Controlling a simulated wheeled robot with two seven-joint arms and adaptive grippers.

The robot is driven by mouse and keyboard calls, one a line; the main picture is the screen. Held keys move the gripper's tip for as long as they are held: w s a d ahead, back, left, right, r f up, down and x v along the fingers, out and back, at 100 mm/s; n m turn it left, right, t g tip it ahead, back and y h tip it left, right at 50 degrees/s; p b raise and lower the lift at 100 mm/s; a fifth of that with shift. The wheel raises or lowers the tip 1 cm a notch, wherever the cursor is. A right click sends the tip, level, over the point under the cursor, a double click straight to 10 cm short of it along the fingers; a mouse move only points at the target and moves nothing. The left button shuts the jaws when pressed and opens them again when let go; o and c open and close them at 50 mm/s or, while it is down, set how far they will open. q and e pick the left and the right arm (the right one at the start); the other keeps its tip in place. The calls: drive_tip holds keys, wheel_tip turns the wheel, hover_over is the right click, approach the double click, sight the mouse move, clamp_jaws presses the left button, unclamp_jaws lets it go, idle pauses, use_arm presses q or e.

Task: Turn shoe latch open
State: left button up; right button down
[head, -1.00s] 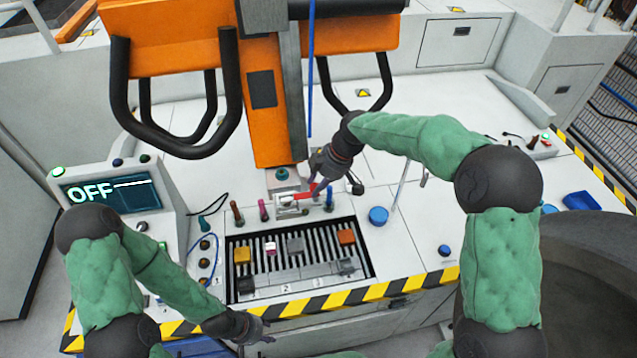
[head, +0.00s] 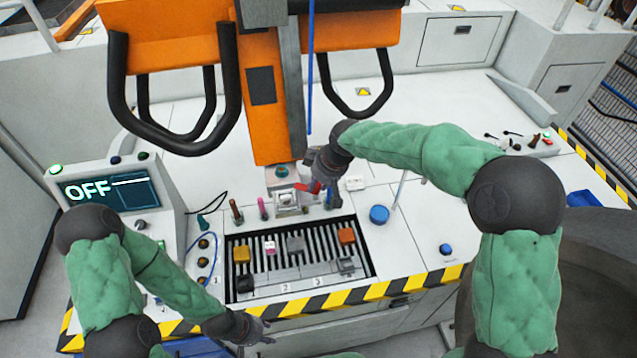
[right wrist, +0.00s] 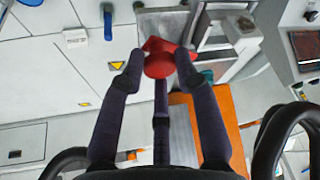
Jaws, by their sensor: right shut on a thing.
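The red latch handle (head: 314,187) shows in the head view just right of the pale metal shoe block (head: 287,203) at the foot of the orange column. My right gripper (head: 318,182) is shut on this red handle and partly hides it. In the right wrist view, the red handle (right wrist: 160,62) sits between the two fingertips of my right gripper (right wrist: 160,68). My left gripper (head: 255,329) is low, at the striped front edge of the console, away from the latch. Its opening is too small to judge.
A slotted tray (head: 290,268) with small coloured blocks lies in front of the latch. Upright handles (head: 263,208) stand beside the shoe. A blue round knob (head: 379,215) is to the right. A screen reading OFF (head: 112,190) stands left. Black loop handles (head: 232,90) hang above.

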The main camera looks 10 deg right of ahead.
drive_tip(key=shift+a+m+t+h+b, duration=0.15)
drive_tip(key=shift+m+t+h+b, duration=0.15)
drive_tip(key=shift+m+b, duration=0.45)
drive_tip(key=m+h+b, duration=0.1)
drive_tip(key=m+b, duration=0.1)
drive_tip(key=m+h+b, duration=0.1)
drive_tip(key=m+b, duration=0.1)
drive_tip(key=m, duration=0.1)
drive_tip(key=shift+a+m, duration=0.2)
drive_tip(key=shift+m, duration=0.15)
drive_tip(key=m+h+b, duration=0.1)
drive_tip(key=m+b, duration=0.1)
drive_tip(key=shift+r+m, duration=0.1)
drive_tip(key=shift+m, duration=0.3)
drive_tip(key=shift+w+m+h+b, duration=0.1)
drive_tip(key=shift+m+h+b, duration=0.2)
drive_tip(key=shift+m+b, duration=0.25)
drive_tip(key=shift+r+m, duration=0.15)
drive_tip(key=shift+m, duration=0.1)
drive_tip(key=c, duration=1)
unclamp_jaws()
drive_tip(key=shift+o, duration=0.5)
